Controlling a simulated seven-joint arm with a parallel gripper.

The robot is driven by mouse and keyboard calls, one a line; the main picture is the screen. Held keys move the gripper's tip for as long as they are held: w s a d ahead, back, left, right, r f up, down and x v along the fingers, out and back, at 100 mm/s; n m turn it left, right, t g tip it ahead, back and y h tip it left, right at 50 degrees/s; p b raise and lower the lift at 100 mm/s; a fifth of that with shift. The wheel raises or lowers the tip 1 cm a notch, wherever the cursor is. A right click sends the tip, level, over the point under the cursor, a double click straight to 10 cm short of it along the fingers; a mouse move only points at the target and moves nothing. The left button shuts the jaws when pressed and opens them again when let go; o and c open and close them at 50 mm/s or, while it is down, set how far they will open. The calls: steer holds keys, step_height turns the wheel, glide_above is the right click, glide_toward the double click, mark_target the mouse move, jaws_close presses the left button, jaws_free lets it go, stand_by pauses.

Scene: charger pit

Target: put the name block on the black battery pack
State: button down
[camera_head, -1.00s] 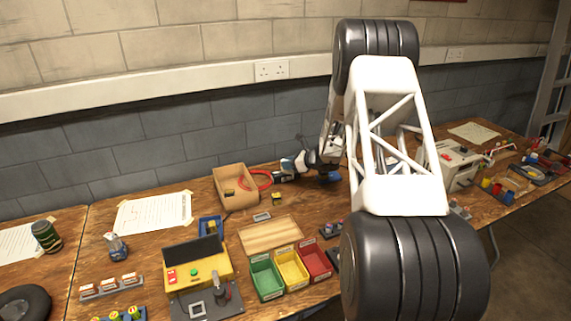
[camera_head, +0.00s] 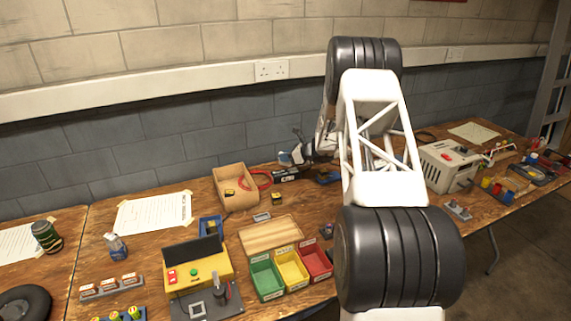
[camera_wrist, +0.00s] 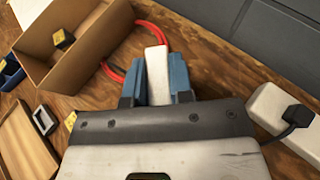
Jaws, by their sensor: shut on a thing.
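A white block, likely the name block (camera_wrist: 156,75), stands between the two blue fingers of my gripper (camera_wrist: 157,85) in the wrist view. The fingers are shut on its sides. In the head view my gripper (camera_head: 288,158) is near the wall, just behind the black battery pack (camera_head: 287,174). The pack lies on the bench at the end of a red cable and carries pale markings. I cannot make out the block in the head view. In the wrist view the pack is not clearly visible; my gripper may cover it.
An open cardboard box (camera_head: 236,188) stands left of the pack, with a red cable (camera_head: 262,178) beside it. A small black-and-yellow block (camera_head: 277,198) and a grey frame (camera_head: 262,217) lie in front. A white strip with a black plug (camera_wrist: 292,118) is close on the right.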

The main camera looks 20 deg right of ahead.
mark_target(287, 165)
steer(key=shift+f, duration=0.15)
steer(key=shift+f, duration=1.6)
steer(key=shift+f, duration=0.15)
steer(key=c, duration=1)
jaws_free()
steer(key=shift+s+d+r, duration=0.25)
steer(key=shift+d+r, duration=0.1)
steer(key=v, duration=1.1)
steer(key=shift+r, duration=0.1)
